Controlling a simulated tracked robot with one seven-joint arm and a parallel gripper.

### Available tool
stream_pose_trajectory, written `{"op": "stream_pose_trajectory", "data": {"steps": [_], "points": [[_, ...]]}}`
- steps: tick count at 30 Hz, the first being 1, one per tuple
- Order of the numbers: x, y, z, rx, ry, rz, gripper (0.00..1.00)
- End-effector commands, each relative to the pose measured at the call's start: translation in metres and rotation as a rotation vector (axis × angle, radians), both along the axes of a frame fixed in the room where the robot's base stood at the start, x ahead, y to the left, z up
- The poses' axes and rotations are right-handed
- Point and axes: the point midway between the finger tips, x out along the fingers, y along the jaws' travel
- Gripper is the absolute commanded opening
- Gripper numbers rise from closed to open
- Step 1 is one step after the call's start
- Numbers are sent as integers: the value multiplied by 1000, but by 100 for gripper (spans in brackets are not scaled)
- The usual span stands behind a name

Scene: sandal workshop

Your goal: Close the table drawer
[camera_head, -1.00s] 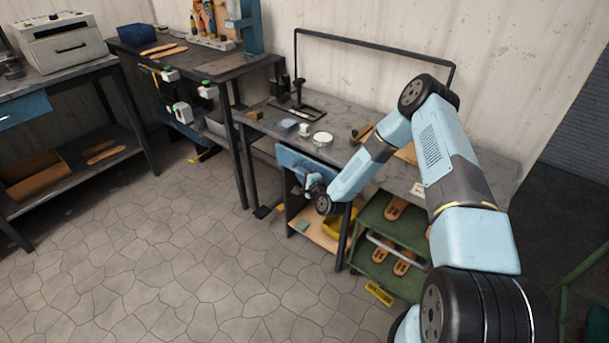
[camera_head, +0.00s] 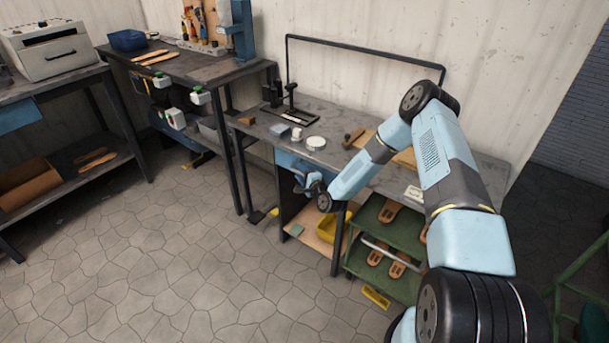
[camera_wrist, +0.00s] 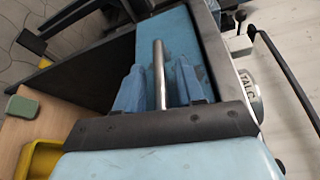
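The table drawer has a blue front (camera_head: 285,160) under the grey worktop (camera_head: 345,140) of the middle table. In the wrist view the blue drawer front (camera_wrist: 190,35) lies close beside the dark table edge; any small remaining gap is hard to judge. A straight metal bar handle (camera_wrist: 159,55) stands out from the front. My gripper (camera_head: 306,182) is at the drawer front. In the wrist view my gripper (camera_wrist: 159,68) has its two blue fingers apart, one on each side of the bar, with visible space between. The head view shows the fingers only small and partly hidden.
A yellow bin (camera_head: 327,229) and a small green block (camera_head: 297,230) are on the shelf below. A green rack (camera_head: 388,275) with sandal soles stands right of it. A round white-topped tin (camera_head: 316,142) sits on the worktop. The floor (camera_head: 160,260) to the left is clear.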

Motion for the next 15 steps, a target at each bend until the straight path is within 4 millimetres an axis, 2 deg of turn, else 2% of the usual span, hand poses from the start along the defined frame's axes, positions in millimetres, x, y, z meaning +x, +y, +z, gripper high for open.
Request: {"op": "stream_pose_trajectory", "data": {"steps": [5,15], "points": [[-9,-5,1,0,0,0,38],[-63,-37,5,1,4,-1,38]]}}
